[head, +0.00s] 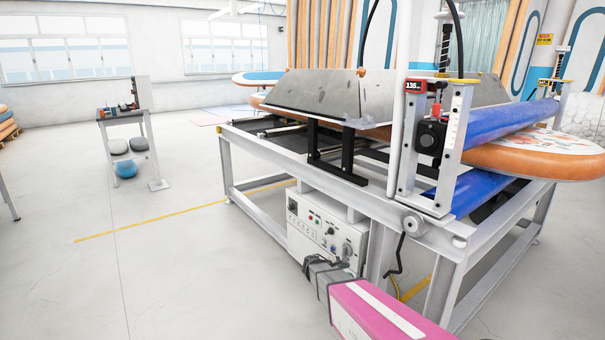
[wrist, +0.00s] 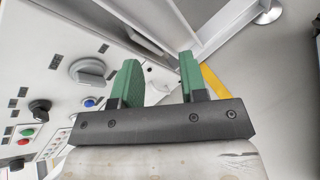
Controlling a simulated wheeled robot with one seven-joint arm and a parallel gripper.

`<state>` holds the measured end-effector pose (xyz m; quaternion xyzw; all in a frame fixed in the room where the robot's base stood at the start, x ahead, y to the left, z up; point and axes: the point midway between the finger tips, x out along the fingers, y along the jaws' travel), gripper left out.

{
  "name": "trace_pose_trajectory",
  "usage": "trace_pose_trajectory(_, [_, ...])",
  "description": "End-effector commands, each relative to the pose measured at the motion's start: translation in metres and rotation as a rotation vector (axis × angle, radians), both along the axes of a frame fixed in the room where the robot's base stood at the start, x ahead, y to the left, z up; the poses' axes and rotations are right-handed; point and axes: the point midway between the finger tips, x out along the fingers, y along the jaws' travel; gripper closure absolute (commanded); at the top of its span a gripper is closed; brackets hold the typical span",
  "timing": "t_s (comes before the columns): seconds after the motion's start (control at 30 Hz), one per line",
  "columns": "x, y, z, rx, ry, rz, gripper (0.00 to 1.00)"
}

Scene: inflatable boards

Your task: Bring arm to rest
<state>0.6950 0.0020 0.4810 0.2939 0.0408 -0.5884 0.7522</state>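My gripper (head: 326,264) is at the end of my pink arm, low in front of the white control box (head: 300,228) of the machine. In the wrist view the two green fingers of my gripper (wrist: 158,64) stand apart with nothing held between them.
The machine's grey frame (head: 297,165) fills the middle and right, with blue rollers (head: 510,125) and an orange-edged board (head: 510,158) between them. A small side table (head: 122,115) stands at the left. The floor (head: 170,270) at front left is clear, crossed by a yellow line.

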Motion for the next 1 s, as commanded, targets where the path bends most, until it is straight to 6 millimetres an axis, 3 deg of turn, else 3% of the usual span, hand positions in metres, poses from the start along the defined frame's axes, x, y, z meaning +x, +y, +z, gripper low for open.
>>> trace_pose_trajectory(0.03, [-0.025,-0.013,0.011,0.088,-0.039,-0.073,0.61])
trace_pose_trajectory(0.2, [-0.087,-0.032,0.025,0.409,-0.181,-0.363,0.61])
trace_pose_trajectory(0.5, [-0.182,-0.024,0.063,0.906,-0.399,-0.928,0.61])
trace_pose_trajectory(0.7, [-0.213,-0.008,0.086,1.103,-0.469,-1.200,0.61])
trace_pose_trajectory(1.0, [-0.218,-0.001,0.092,1.162,-0.485,-1.289,0.61])
